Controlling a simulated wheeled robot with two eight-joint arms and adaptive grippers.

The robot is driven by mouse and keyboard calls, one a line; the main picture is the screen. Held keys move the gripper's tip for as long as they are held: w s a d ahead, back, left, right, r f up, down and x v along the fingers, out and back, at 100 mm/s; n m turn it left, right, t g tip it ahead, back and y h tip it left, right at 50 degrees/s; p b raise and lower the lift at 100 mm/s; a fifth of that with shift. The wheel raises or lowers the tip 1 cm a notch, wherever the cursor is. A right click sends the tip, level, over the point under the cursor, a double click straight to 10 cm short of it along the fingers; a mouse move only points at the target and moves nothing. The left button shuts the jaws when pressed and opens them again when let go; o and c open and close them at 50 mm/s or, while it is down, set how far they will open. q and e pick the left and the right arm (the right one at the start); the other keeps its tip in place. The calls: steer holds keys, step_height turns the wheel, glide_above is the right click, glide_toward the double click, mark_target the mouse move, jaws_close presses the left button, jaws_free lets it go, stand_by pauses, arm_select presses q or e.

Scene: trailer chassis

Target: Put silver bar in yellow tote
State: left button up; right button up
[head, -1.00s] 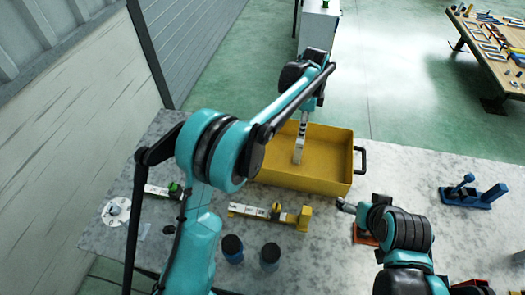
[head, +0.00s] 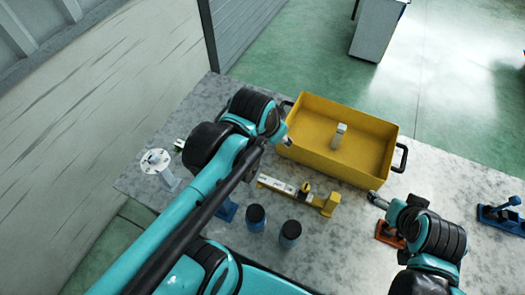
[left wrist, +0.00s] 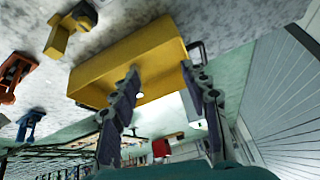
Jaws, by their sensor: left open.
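The silver bar (head: 339,136) is inside the yellow tote (head: 355,171), apart from my left gripper. It looks steeply tilted or upright; its exact resting pose is unclear. My left gripper (head: 285,138) is open and empty at the tote's left wall in the head view. In the left wrist view, the spread fingers of the left gripper (left wrist: 165,92) appear in front of the tote (left wrist: 125,58); I cannot make out the bar there. My right gripper (head: 376,200) is in front of the tote's right side, and its jaws are too small to read.
A yellow fixture (head: 329,205) with a pale bar stands in front of the tote. Two dark-topped cylinders (head: 255,218) (head: 289,234) are nearer. A white round-topped piece (head: 157,161) is at left, a blue tool (head: 499,214) at right.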

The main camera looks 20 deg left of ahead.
arm_select(q)
steer(key=s+a+f+n+t, duration=0.1)
steer(key=s+a+f+n, duration=0.1)
steer(key=s, duration=0.3)
steer(key=shift+f+n, duration=0.7)
